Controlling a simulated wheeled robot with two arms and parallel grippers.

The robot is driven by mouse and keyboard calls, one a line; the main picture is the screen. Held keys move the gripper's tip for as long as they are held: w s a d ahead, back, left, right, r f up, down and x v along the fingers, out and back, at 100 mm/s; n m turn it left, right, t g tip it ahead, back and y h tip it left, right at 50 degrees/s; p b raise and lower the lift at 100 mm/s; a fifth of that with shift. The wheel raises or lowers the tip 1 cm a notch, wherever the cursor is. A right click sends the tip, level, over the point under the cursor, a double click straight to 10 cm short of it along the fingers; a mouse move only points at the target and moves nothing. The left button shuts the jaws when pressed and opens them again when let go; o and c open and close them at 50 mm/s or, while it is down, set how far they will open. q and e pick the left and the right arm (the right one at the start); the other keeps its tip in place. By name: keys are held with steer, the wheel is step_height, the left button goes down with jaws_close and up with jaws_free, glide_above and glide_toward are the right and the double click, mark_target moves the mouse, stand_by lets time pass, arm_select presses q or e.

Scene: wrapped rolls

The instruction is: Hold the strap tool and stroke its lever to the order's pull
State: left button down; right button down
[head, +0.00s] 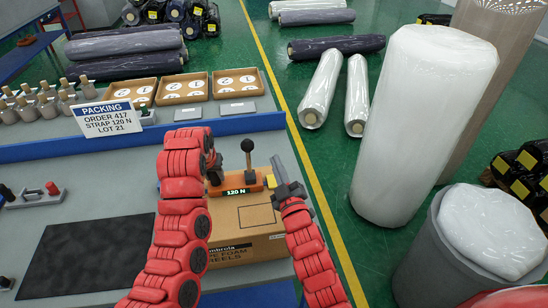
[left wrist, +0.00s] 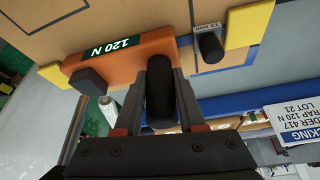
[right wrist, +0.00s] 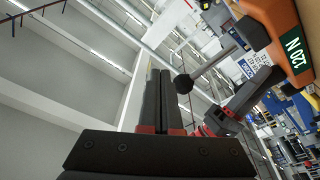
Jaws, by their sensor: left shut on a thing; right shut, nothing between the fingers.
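The orange strap tool (head: 237,190) sits on top of a cardboard box (head: 240,251); its green display reads 120 N. Its lever stands up with a black knob (head: 247,145), which also shows in the right wrist view (right wrist: 183,84). My left gripper (head: 214,174) is shut on the tool's dark grip (left wrist: 160,95), one finger on each side in the left wrist view. My right gripper (head: 280,172) is shut and empty, to the right of the tool and apart from the knob. The order sign (head: 106,118) reads ORDER 417, STRAP 120 N, LOT 21.
A black mat (head: 85,255) and a red-handled device (head: 35,195) lie on the bench left of my arms. Trays (head: 183,89) and several bottles (head: 50,99) stand behind the blue ledge. Wrapped rolls (head: 425,120) stand on the green floor at right.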

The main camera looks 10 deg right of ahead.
arm_select(q)
steer(key=shift+f, duration=0.1)
arm_select(e)
steer(key=s+f, duration=0.1)
steer(key=s, duration=0.6)
steer(key=shift+d, duration=0.35)
stand_by(1.2)
arm_select(q)
steer(key=c, duration=0.8)
jaws_free()
steer(key=o, duration=0.4)
steer(key=shift+w, duration=0.1)
